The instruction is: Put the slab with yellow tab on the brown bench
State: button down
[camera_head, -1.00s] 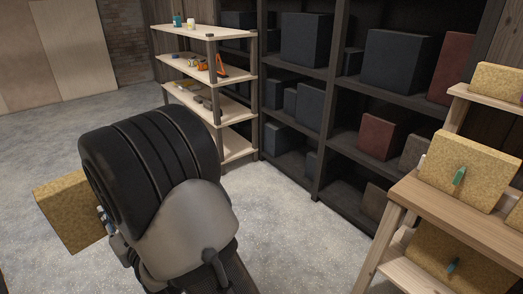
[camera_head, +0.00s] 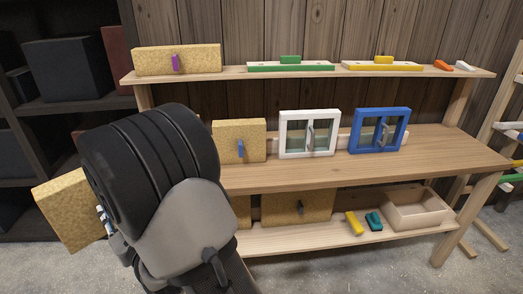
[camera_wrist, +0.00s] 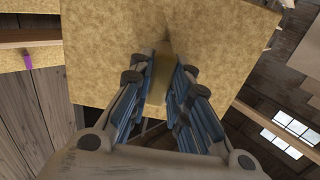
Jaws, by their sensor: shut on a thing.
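My gripper (camera_wrist: 164,82) is shut on the yellow tab (camera_wrist: 164,64) of a speckled tan slab (camera_wrist: 100,60). In the head view the held slab (camera_head: 68,210) is tilted in the air at the left, beside my dark arm, which hides most of my gripper (camera_head: 105,222). The brown bench (camera_head: 340,175) is a wooden unit with a main top, an upper shelf and a lower shelf, ahead and to the right. The slab is apart from it. My arm hides the bench's left end.
On the bench top stand a blue-tabbed slab (camera_head: 238,141), a white frame (camera_head: 309,134) and a blue frame (camera_head: 379,130). A purple-tabbed slab (camera_head: 178,60) is above. Below are another slab (camera_head: 298,207) and a bin (camera_head: 415,208). The bench top's front strip is clear.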

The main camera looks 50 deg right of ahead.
aim_at(455, 153)
jog(key=k+l+z, duration=0.25)
jog(key=l, duration=0.3)
jog(key=k+l+z, duration=0.1)
jog(key=l+z, duration=0.15)
jog(key=l, duration=0.35)
jog(key=k+l+z, duration=0.2)
jog(key=l, duration=0.4)
jog(key=l+z, duration=0.25)
jog(key=l, duration=0.3)
jog(key=i, duration=0.05)
